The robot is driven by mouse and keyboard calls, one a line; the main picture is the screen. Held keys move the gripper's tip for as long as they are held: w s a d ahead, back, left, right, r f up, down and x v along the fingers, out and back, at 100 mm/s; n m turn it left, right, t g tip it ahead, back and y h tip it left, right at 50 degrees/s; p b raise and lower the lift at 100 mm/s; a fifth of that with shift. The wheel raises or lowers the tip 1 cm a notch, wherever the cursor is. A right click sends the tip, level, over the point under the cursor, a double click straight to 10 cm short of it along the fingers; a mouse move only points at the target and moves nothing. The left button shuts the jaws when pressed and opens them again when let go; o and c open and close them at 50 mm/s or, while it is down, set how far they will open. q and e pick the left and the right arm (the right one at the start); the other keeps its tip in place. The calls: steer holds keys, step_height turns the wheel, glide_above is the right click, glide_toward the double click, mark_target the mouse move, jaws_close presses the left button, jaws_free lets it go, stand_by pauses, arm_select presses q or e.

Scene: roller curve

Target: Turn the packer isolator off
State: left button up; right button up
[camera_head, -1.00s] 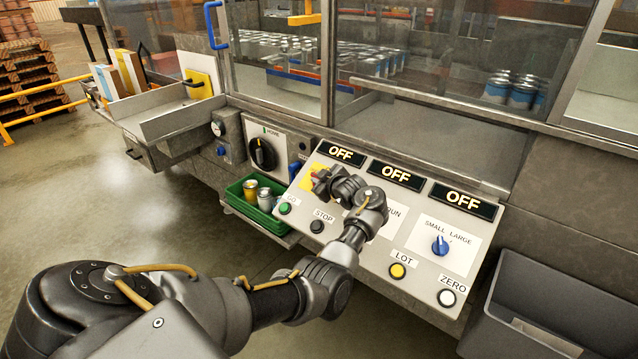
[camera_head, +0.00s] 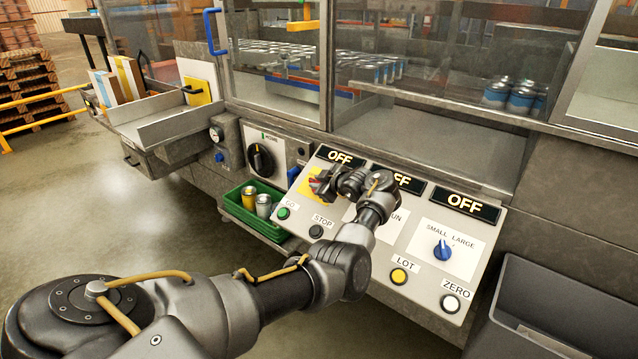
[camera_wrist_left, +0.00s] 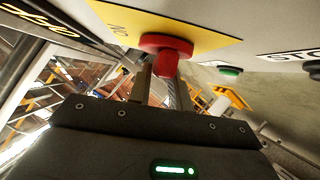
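A yellow plate (camera_head: 309,190) is on the left of the sloped grey control panel (camera_head: 375,265). In the left wrist view the yellow plate (camera_wrist_left: 190,20) carries a red round switch with a bar handle (camera_wrist_left: 165,48) and an upside-down label, apparently "ON". My left gripper (camera_head: 322,184) is at this plate in the head view and hides most of it. In the left wrist view the gripper's fingers (camera_wrist_left: 162,88) are a little apart, either side of the handle's end. I cannot tell whether they touch it. My right gripper is not in view.
A black rotary knob (camera_head: 261,158) sits on a white plate left of the panel. A green bin (camera_head: 240,212) with cans is below it. A green button (camera_head: 283,213), a STOP button (camera_head: 316,231) and a blue selector (camera_head: 442,249) are on the panel. The visible displays read OFF.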

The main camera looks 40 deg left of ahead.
arm_select(q)
steer(key=o, duration=0.3)
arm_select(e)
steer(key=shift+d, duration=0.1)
arm_select(q)
steer(key=shift+o, duration=0.2)
steer(key=v, duration=1)
steer(key=shift+d+r+b, duration=0.2)
steer(key=shift+d+b, duration=0.15)
steer(key=shift+b, duration=0.1)
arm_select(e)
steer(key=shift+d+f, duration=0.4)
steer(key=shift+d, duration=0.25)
arm_select(q)
steer(key=shift+s, duration=0.15)
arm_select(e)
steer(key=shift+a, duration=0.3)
